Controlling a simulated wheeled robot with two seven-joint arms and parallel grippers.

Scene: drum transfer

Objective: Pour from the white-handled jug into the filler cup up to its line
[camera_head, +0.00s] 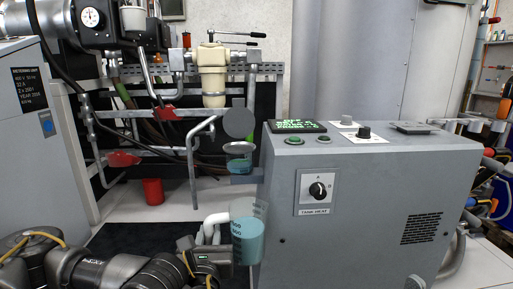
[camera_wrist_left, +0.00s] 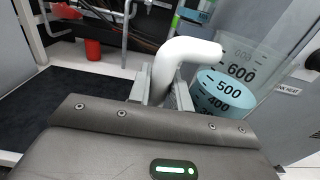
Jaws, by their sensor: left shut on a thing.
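The clear jug (camera_head: 247,238) with a white handle (camera_head: 212,224) holds blue liquid and stands close to the front left of the grey cabinet. My left gripper (camera_head: 208,246) is shut on the white handle, which also shows between its fingers in the left wrist view (camera_wrist_left: 180,58). There the jug (camera_wrist_left: 238,75) looks tilted by the camera's angle, with the liquid near its 500 mark. The small clear filler cup (camera_head: 238,150) is above and behind the jug, with some blue liquid low in it and a round grey lid (camera_head: 238,123) raised above. Its line cannot be made out. My right gripper is out of view.
The grey cabinet (camera_head: 370,210) with a knob and buttons fills the right. Grey pipes (camera_head: 192,150) and a cream filter housing (camera_head: 213,75) stand left of and behind the cup.

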